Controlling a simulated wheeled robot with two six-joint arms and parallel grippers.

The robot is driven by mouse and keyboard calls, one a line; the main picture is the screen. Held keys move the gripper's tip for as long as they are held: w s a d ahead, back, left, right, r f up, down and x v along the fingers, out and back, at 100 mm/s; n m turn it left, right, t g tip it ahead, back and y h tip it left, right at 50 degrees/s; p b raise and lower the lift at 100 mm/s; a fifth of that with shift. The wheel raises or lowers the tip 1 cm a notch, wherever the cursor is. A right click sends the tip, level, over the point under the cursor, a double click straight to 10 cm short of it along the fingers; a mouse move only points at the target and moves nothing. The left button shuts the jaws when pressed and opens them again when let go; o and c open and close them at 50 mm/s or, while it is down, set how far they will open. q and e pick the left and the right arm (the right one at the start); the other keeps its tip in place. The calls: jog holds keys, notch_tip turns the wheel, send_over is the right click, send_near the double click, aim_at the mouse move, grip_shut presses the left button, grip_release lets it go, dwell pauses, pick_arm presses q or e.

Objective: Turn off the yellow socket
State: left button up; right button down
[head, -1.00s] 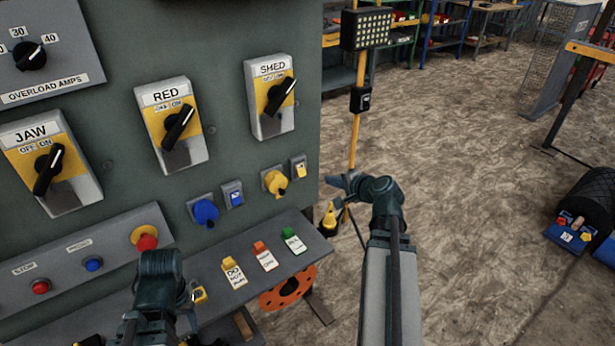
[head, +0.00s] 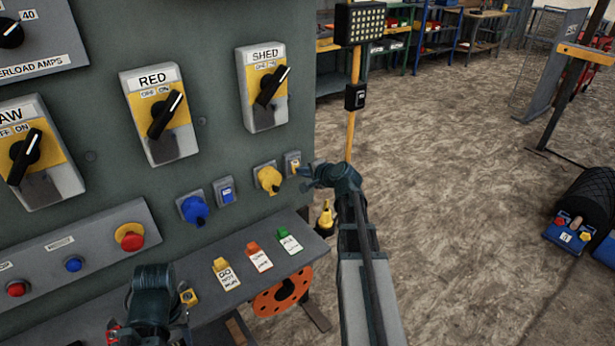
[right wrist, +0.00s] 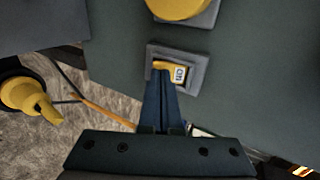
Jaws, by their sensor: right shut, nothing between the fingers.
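The yellow socket (head: 268,179) is on the grey panel's lower right, with a yellow plug-like cover. Its small switch (head: 293,164) sits in a grey frame just to the right. In the right wrist view the switch (right wrist: 180,73) shows a yellow rocker and a small white label, with the yellow socket (right wrist: 180,8) at the top edge. My right gripper (head: 304,172) is shut and empty, its fingertips right at the switch and partly over it. I cannot tell whether they touch. My left gripper (head: 160,322) is low at the front; its jaws are not clear.
A blue socket (head: 193,210) and its blue switch (head: 224,191) sit to the left. A shelf (head: 215,288) with several coloured tags juts out below. A yellow lamp post (head: 351,135) stands to the right, with open floor beyond.

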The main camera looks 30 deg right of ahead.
jog(key=shift+w+f, duration=0.1)
jog(key=shift+w, duration=0.05)
jog(key=shift+w+f, duration=0.15)
dwell(0.4)
jog(key=shift+w+r+p, duration=0.1)
jog(key=shift+r+p, duration=0.55)
jog(key=shift+r, duration=0.2)
